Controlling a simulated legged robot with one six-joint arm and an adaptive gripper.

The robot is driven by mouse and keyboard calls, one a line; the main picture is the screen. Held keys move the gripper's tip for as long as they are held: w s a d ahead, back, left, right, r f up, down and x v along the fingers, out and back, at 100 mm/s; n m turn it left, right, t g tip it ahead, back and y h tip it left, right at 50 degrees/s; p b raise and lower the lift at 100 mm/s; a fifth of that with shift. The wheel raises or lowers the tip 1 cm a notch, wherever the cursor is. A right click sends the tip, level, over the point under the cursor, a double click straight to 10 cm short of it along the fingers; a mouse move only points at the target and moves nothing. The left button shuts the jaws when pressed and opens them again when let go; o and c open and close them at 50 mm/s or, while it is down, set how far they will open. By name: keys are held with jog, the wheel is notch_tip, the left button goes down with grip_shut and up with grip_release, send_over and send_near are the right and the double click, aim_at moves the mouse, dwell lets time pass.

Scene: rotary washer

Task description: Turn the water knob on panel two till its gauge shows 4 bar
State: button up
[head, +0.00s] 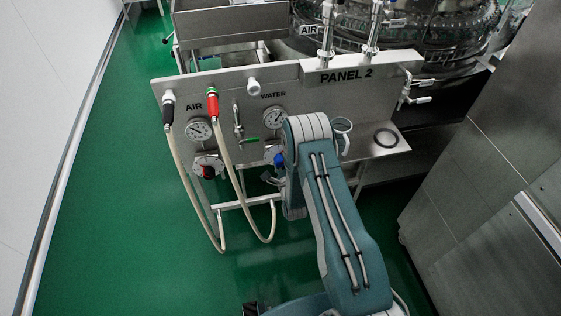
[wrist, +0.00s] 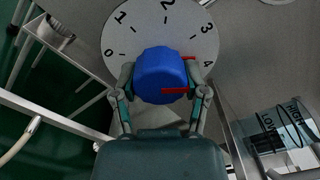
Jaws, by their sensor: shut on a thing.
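The blue water knob (wrist: 161,76) sits in front of a pale dial marked 0 to 4 (wrist: 116,40) in the wrist view. My gripper (wrist: 161,84) has one finger on each side of the knob and is shut on it. In the head view the knob (head: 279,160) shows as a small blue patch beside my arm, below the water gauge (head: 275,117). The gauge's face is visible, but its needle is too small to read surely. Panel two (head: 347,76) bears the label "PANEL 2".
The air gauge (head: 198,130) and a dark red knob (head: 207,171) are left of the water gauge. Pale hoses (head: 190,190) hang in front of the panel. Green floor is clear at left.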

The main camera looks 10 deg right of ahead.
jog(key=shift+s+d+f+m, duration=0.15)
jog(key=shift+f+m, duration=0.15)
jog(key=shift+m, duration=0.6)
jog(key=shift+s+f, duration=0.1)
jog(key=o, duration=1.1)
jog(key=shift+o, duration=0.2)
jog(key=shift+r, duration=0.2)
jog(key=s, duration=1.1)
jog(key=shift+s, duration=0.35)
